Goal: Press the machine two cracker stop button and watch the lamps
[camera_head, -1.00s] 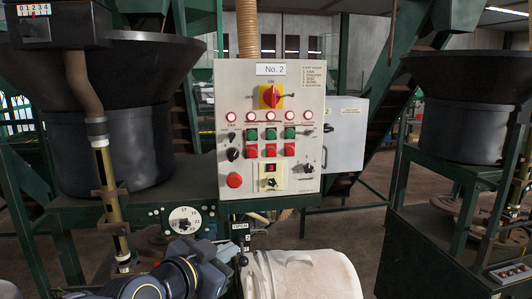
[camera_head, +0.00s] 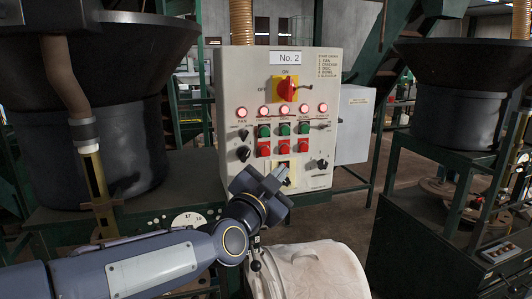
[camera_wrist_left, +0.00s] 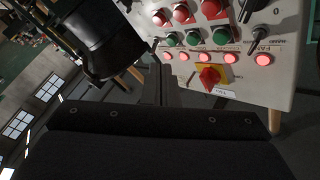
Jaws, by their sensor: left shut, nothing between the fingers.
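The grey control panel marked No. 2 (camera_head: 232,80) stands ahead. A row of lit red lamps crosses it; the second from left (camera_head: 262,111) is above the left green button (camera_head: 264,130) and left red button (camera_head: 264,149). That red button also shows at the top of the left wrist view (camera_wrist_left: 211,8), where the panel appears upside down. The small labels are hard to read. My left gripper (camera_head: 279,177) is shut and empty, in front of the panel's lower part, below the red buttons. It overlaps the lower yellow-edged switch in view; I cannot tell its distance from the panel. My right gripper is out of view.
A red-and-yellow main switch (camera_head: 286,89) sits above the lamps. Black knobs (camera_head: 243,153) flank the buttons. A white bulk bag (camera_head: 310,272) stands below the panel. A dark hopper (camera_head: 90,120) is at left, another machine (camera_head: 455,110) at right.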

